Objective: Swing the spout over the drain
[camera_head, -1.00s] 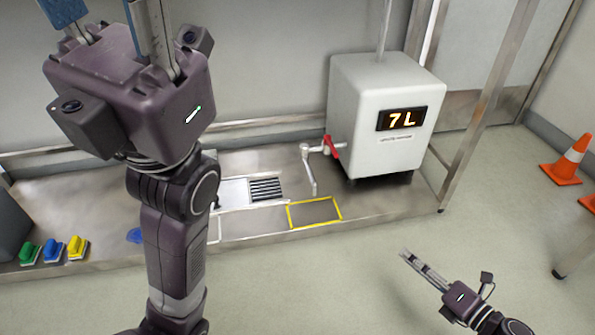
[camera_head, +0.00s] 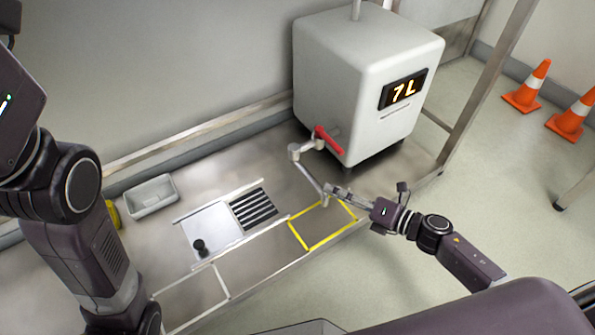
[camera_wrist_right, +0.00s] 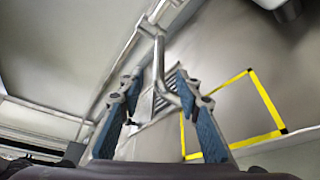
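The metal spout (camera_head: 311,178) hangs from the tap on the white tank (camera_head: 345,80). Its lower end is over the yellow-outlined rectangle (camera_head: 308,248), to the right of the slotted drain (camera_head: 253,210). My right gripper (camera_head: 333,193) reaches in from the right, its fingers close to the spout's lower end. In the right wrist view the fingers are apart and the spout (camera_wrist_right: 159,70) shows between them, with gaps on both sides. The drain slots show partly behind the spout there. My left arm is at the left edge of the head view, and its fingers are out of frame.
The tap has a red handle (camera_head: 328,140). The tank's display reads 7 L. A grey tray (camera_head: 151,195) sits on the left of the steel platform. Two orange cones (camera_head: 527,88) stand on the floor at the right. A metal post (camera_head: 487,85) rises right of the tank.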

